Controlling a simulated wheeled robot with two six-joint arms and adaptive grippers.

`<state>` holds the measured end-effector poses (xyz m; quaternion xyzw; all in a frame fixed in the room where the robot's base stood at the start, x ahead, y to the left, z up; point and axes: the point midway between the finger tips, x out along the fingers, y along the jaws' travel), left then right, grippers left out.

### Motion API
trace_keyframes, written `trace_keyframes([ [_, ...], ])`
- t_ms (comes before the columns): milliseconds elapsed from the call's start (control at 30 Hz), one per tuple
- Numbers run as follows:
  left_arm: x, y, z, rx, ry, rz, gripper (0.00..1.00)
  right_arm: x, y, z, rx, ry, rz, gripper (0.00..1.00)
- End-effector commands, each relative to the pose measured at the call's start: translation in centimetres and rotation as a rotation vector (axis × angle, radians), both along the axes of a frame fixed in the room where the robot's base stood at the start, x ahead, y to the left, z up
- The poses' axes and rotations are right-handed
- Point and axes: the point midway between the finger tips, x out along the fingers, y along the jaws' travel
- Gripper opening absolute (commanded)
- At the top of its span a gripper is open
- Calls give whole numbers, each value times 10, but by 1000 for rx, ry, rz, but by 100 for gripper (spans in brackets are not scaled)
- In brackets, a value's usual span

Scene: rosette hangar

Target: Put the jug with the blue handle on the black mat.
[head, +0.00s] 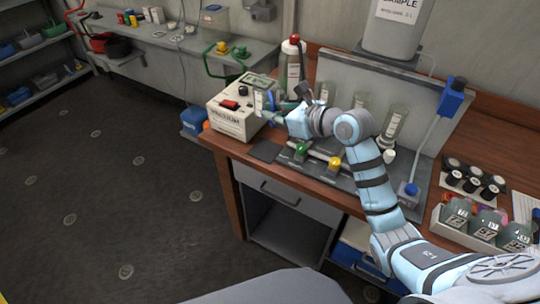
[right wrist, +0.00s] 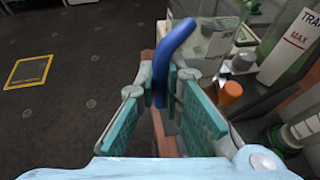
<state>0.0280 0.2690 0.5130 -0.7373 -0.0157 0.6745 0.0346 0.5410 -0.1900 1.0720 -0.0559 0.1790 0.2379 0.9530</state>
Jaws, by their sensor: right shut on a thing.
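My right gripper (head: 270,104) reaches left across the wooden desk and is beside the white pump box. In the right wrist view the blue handle (right wrist: 175,48) of the jug stands between my two teal finger pads, and the gripper is shut on it. The black mat (head: 265,151) lies bare near the desk's front left edge, in front of the box and below my gripper in the head view. My left gripper is out of view.
The white box (head: 235,116) with a red switch stands at the desk's left end. A red-capped bottle (head: 294,65) stands behind my gripper. Green (head: 301,150) and yellow (head: 335,163) knobs are right of the mat. Dark jars (head: 470,177) stand farther right.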

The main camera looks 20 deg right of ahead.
Motion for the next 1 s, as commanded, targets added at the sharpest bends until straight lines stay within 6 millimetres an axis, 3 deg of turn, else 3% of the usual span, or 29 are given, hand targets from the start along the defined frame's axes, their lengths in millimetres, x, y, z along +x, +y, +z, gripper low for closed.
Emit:
trace_keyframes([
  [33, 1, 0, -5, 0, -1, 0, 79, 1, 0, -25, 4, 11, 0, 0],
  [200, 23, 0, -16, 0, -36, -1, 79, 4, 0, -89, 6, 10, -1, 0],
  [333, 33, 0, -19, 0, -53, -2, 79, 5, 0, -112, 4, 7, -1, 0],
  [533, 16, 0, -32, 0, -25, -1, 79, 5, -1, -150, 4, 9, -1, 0],
  [967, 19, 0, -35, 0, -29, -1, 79, 5, -1, -161, 3, 5, -1, 0],
  [1000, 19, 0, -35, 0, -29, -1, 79, 5, -1, -161, 3, 6, -1, 13],
])
